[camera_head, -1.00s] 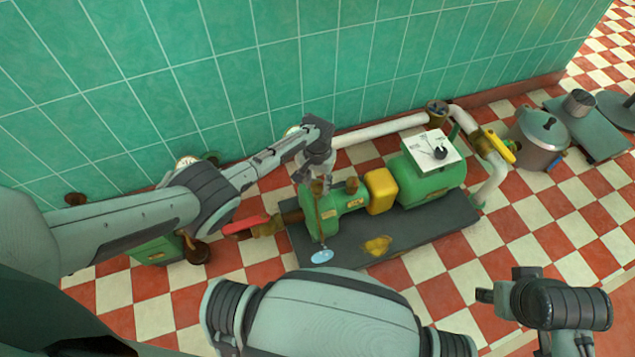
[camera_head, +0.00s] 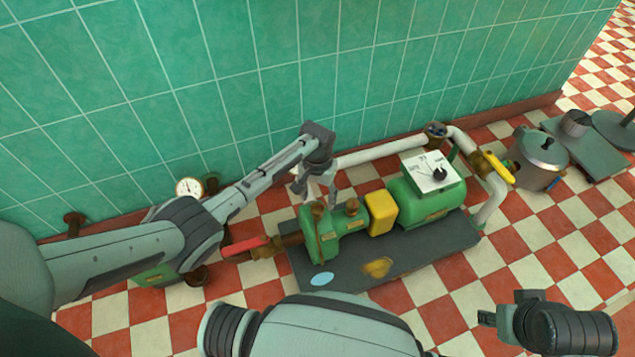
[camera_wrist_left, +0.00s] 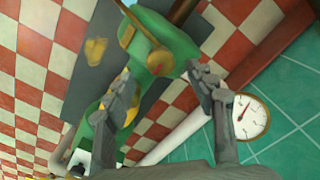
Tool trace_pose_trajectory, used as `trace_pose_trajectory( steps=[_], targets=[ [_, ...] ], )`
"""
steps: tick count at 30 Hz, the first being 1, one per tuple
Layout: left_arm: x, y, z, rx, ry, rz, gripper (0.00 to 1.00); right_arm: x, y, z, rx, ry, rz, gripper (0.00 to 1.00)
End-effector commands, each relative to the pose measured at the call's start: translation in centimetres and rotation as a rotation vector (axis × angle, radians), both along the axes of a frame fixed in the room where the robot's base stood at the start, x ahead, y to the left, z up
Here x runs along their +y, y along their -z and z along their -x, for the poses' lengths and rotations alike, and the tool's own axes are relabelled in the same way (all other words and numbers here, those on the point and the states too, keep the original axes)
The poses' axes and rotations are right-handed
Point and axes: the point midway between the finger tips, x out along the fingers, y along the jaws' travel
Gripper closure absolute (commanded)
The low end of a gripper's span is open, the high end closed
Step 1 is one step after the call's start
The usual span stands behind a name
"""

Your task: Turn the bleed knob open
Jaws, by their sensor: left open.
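The green pump (camera_head: 335,232) sits on a dark base plate with two small brass knobs on top, a left one (camera_head: 318,210) and a right one (camera_head: 352,206). I cannot tell for sure which is the bleed knob. My left gripper (camera_head: 317,192) is open and empty, pointing down just above and behind the left brass knob. In the left wrist view, the open fingers of my left gripper (camera_wrist_left: 164,82) frame the pump's green body, with a round brass knob (camera_wrist_left: 159,61) between and beyond them. My right gripper (camera_head: 487,317) is at lower right, away from the pump; its fingers are unclear.
A red-handled valve (camera_head: 245,246) is left of the pump. A yellow block (camera_head: 381,213), a green motor with a white dial panel (camera_head: 433,171) and a yellow lever (camera_head: 498,168) are right. A white pipe (camera_head: 380,151) runs behind, near the tiled wall. A gauge (camera_head: 188,188) is at left.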

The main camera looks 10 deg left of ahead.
Motion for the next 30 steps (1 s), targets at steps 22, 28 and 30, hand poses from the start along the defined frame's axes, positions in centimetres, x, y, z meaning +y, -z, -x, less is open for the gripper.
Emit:
trace_pose_trajectory(
  steps=[22,28,30],
  targets=[
    [0.0,-7.4,0.0,0.0,0.0,-0.001,0.44,0.0,0.1,0.0,0.002,-0.001,0.001,0.6],
    [0.0,-7.4,0.0,0.0,0.0,-0.001,0.44,0.0,0.1,0.0,0.002,-0.001,0.001,0.6],
    [0.0,-7.4,0.0,0.0,0.0,-0.001,0.44,0.0,0.1,0.0,0.002,-0.001,0.001,0.6]
  ],
)
